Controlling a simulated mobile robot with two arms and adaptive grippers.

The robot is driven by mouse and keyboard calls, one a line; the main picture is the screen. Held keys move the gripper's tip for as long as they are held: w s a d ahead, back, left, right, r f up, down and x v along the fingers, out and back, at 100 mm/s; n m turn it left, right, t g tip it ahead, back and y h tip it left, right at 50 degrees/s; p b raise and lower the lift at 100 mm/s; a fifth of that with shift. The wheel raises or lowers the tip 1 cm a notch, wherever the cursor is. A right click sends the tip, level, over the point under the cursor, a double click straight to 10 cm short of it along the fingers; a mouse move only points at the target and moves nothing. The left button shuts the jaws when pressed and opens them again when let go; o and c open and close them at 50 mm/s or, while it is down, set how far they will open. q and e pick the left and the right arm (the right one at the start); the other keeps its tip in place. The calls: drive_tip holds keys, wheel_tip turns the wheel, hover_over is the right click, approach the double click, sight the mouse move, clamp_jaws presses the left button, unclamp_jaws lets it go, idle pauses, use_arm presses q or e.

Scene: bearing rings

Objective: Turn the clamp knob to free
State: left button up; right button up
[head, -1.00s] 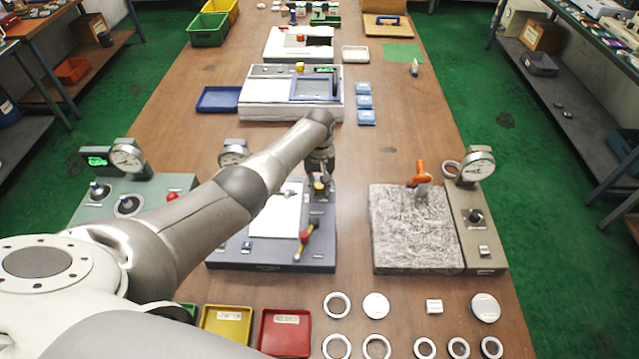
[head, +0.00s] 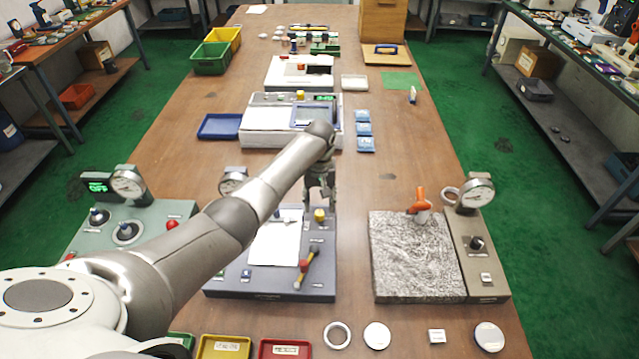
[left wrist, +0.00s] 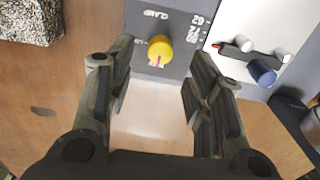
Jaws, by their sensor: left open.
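The yellow clamp knob (head: 319,215) sits on the dark grey fixture (head: 272,284) near its back right corner. In the left wrist view the knob (left wrist: 160,50) is round with a small red mark, beside printed "CLAMP" lettering. My left gripper (head: 320,192) is above and slightly behind the knob in the head view. In the left wrist view its two fingers (left wrist: 158,72) are open, one on each side of the knob's line, with nothing between them; contact with the knob does not show. My right gripper is out of view.
A granite block (head: 415,265) with an orange clamp (head: 420,200) stands to the right. A white device (head: 262,138) lies behind. Bare table separates fixture and granite.

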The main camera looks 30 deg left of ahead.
sight(320, 213)
use_arm(q)
wheel_tip(320, 213, up, 7)
drive_tip(key=shift+r, duration=0.15)
idle(0.6)
